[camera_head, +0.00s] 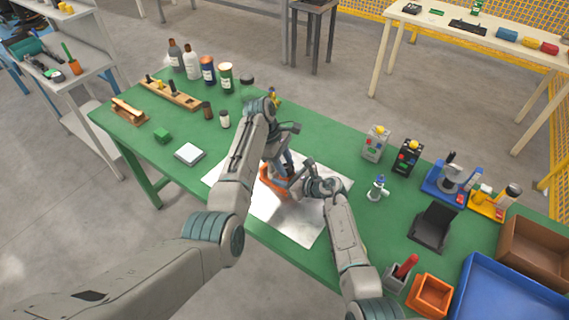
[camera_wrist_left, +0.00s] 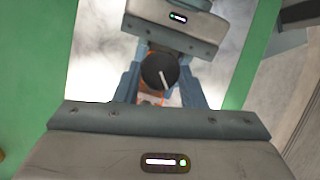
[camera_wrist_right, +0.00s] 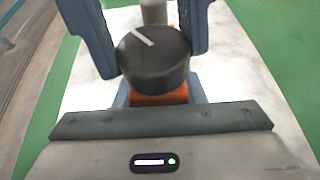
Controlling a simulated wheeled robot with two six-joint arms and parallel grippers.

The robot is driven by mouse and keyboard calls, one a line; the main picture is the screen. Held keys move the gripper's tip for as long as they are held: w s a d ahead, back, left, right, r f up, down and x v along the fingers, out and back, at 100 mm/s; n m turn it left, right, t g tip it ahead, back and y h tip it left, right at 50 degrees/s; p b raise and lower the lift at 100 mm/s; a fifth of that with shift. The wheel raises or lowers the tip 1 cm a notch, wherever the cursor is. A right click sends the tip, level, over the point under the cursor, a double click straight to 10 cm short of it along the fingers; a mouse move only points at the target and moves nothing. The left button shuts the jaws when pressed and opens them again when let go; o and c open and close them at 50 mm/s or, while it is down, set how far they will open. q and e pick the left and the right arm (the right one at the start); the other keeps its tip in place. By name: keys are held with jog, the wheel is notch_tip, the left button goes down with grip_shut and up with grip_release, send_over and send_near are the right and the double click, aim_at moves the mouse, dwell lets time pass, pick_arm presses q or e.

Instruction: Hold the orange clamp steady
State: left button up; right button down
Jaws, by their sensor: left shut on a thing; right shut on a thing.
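The orange clamp (camera_head: 271,181) stands on the white sheet (camera_head: 300,226), mostly hidden by my arms. A strip of its orange body (camera_wrist_right: 160,98) shows below a black knob (camera_wrist_right: 153,60) in the right wrist view. The knob has a white mark and also shows in the left wrist view (camera_wrist_left: 160,71). My left gripper (camera_head: 284,160) comes from above, its blue fingers closed on both sides of the knob. My right gripper (camera_head: 290,186) is lower, with its fingers closed around the orange body. The exact contact points are hidden.
The green table (camera_head: 330,160) holds bottles (camera_head: 208,70), a wooden block rack (camera_head: 170,94) and a white box (camera_head: 190,153) at left. At right are two small control boxes (camera_head: 376,144), a blue fixture (camera_head: 448,182), a black stand (camera_head: 433,226) and a blue tray (camera_head: 505,298).

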pick_arm(q)
jog(key=m+g+y, duration=0.1)
jog(key=m, duration=0.3)
jog(key=shift+w+d, duration=0.1)
jog(key=shift+w, duration=0.1)
jog(key=shift+w+d+m+g+y, duration=0.1)
jog(key=shift+m+g+y, duration=0.2)
jog(key=shift+m, duration=0.75)
jog(key=shift+m+g+y, duration=0.2)
jog(key=shift+m+y, duration=0.2)
jog(key=shift+m, duration=0.65)
jog(key=o, duration=1)
jog(key=shift+r, duration=0.1)
jog(key=v, duration=1.1)
jog(key=shift+w+r, duration=0.25)
jog(key=shift+r, duration=0.1)
